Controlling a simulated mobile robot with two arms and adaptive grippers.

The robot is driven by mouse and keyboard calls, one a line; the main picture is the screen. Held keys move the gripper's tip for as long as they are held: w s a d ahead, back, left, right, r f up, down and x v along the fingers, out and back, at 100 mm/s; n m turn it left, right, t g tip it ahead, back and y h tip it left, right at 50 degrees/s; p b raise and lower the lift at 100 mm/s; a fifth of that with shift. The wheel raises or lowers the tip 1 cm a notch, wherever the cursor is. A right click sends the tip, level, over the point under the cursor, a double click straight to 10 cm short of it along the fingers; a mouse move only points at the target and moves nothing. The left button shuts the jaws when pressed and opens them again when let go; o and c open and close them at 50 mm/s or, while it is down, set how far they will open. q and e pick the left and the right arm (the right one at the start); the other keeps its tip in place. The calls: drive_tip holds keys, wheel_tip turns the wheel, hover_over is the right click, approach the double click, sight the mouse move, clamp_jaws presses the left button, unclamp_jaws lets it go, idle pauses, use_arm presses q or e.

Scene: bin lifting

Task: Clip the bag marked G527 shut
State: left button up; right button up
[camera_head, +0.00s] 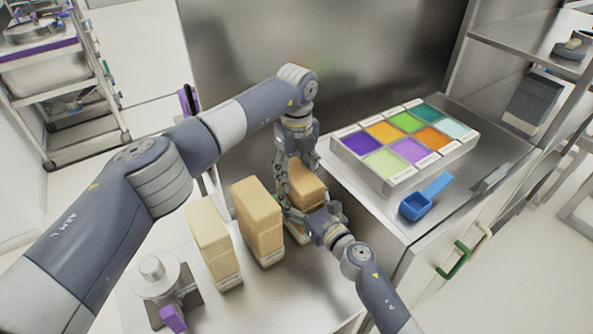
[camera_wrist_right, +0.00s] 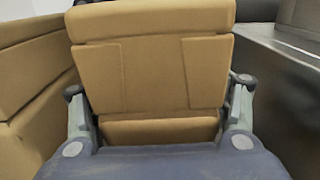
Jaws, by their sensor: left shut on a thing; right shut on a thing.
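The rightmost brown paper bag (camera_head: 308,186) stands upright on the metal surface, partly hidden by both grippers. Its label is too small to read, so I cannot tell if it is G527. My left gripper (camera_head: 290,172) comes down from above and is shut at the top of this bag; its fingertips are partly hidden. My right gripper (camera_head: 300,212) is shut on the same bag from the front. In the right wrist view the bag (camera_wrist_right: 155,75) shows a folded-over top, with the right gripper's fingers (camera_wrist_right: 160,100) at its two sides. I make out no clip.
A darker tan bag (camera_head: 258,222) and a paler bag (camera_head: 212,248) stand in line to the left. A metal fixture with a purple part (camera_head: 172,318) is at lower left. A colour-filled tray (camera_head: 345,150) and a blue scoop (camera_head: 425,198) lie on the counter at right.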

use_arm(q)
drive_tip(key=shift+f, duration=0.1)
drive_tip(key=o, duration=1.2)
drive_tip(key=shift+c, duration=0.2)
wheel_tip(320, 180, up, 12)
use_arm(e)
drive_tip(key=o, duration=1.6)
drive_tip(key=shift+o, duration=0.2)
